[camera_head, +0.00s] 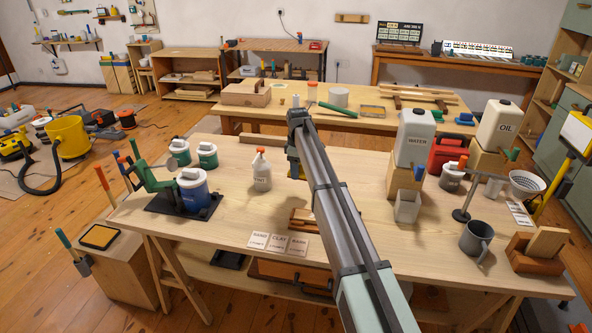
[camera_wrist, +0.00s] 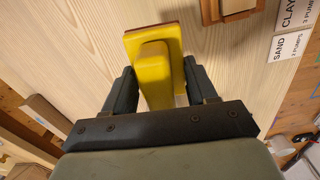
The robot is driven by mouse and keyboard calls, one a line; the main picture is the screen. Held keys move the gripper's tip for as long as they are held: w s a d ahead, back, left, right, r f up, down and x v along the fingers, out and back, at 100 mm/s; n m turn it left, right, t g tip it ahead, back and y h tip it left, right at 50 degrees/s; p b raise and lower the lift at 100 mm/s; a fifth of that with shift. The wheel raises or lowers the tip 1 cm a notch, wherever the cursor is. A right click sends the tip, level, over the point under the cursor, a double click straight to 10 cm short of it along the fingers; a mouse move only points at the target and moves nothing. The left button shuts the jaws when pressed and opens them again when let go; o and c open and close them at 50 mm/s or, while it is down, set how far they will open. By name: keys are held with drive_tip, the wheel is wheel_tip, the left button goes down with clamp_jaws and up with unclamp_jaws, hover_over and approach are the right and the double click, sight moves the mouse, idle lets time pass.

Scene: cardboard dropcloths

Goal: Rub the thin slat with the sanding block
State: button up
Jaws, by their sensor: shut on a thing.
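My gripper (camera_wrist: 157,74) is shut on a yellow sanding block (camera_wrist: 152,52), with a finger on each side of its raised grip. The block has a wider base plate with a thin brown edge. In the head view my gripper (camera_head: 294,170) hangs over the middle of the near table, mostly behind my arm. I cannot tell whether the block touches the tabletop. A brown wooden piece with a paler strip on it (camera_head: 301,222) lies near the table's front, partly hidden by my arm. It is cut off at the top of the wrist view (camera_wrist: 232,8). I cannot tell if the strip is the thin slat.
Label cards (camera_head: 279,243) lie at the front edge. A white bottle (camera_head: 260,170) stands left of my gripper, with a blue tub (camera_head: 195,190) farther left. A white water container (camera_head: 415,137) and a grey mug (camera_head: 476,240) stand to the right. Bare tabletop surrounds my gripper.

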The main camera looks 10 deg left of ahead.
sight(303, 176)
drive_tip(key=s+d, duration=0.1)
drive_tip(key=s, duration=0.2)
drive_tip(key=s+d, duration=0.1)
drive_tip(key=s, duration=0.1)
drive_tip(key=shift+s+d+r, duration=0.15)
drive_tip(key=shift+d+r, duration=0.2)
drive_tip(key=shift+r, duration=0.05)
drive_tip(key=shift+s+d+m, duration=0.15)
drive_tip(key=shift+s+m, duration=0.15)
drive_tip(key=shift+m, duration=0.3)
drive_tip(key=s+m, duration=0.1)
drive_tip(key=m, duration=0.2)
drive_tip(key=shift+s+d, duration=0.4)
drive_tip(key=s+m, duration=0.1)
drive_tip(key=m, duration=0.9)
drive_tip(key=s+d+m, duration=0.1)
drive_tip(key=s+m, duration=0.1)
drive_tip(key=m, duration=0.9)
drive_tip(key=s+d+m, duration=0.1)
drive_tip(key=m, duration=0.9)
drive_tip(key=shift+s+f+m, duration=0.25)
drive_tip(key=shift+s+m, duration=0.05)
drive_tip(key=shift+s, duration=0.05)
